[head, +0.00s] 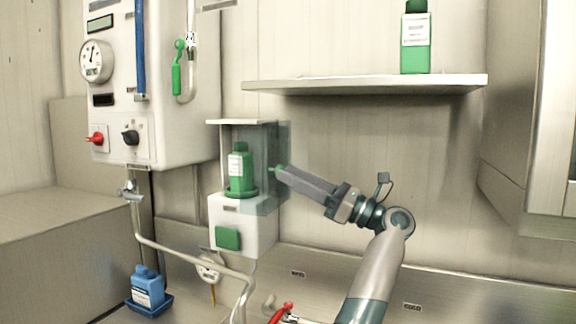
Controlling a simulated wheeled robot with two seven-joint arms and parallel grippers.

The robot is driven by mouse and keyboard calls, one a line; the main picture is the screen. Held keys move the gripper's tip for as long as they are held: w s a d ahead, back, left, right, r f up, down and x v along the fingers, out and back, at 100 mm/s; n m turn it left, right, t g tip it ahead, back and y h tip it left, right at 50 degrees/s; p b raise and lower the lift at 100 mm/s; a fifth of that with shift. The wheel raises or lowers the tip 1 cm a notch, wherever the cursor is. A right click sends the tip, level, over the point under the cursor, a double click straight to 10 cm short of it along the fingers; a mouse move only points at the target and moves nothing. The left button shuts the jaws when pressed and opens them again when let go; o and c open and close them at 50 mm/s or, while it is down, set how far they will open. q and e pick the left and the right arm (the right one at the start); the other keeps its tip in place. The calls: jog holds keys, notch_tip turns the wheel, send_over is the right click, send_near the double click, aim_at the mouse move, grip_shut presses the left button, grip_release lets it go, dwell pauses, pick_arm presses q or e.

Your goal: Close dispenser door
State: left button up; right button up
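The dispenser (243,240) is a white wall box with a green button and a small roof. A green bottle (239,165) with a white label stands inside on a green base. Its see-through door (270,135) stands swung out at the right side, so the front is open. My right gripper is not in view.
A shelf (365,84) with another green bottle (415,42) is above my arm. A control cabinet (150,75) with a gauge is at upper left. Pipes (190,255) run below the dispenser. A blue bottle (147,288) stands in a blue tray at lower left.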

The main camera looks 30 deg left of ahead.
pick_arm(q)
jog(key=shift+x, duration=0.95)
grip_shut()
jog(key=shift+a, duration=0.1)
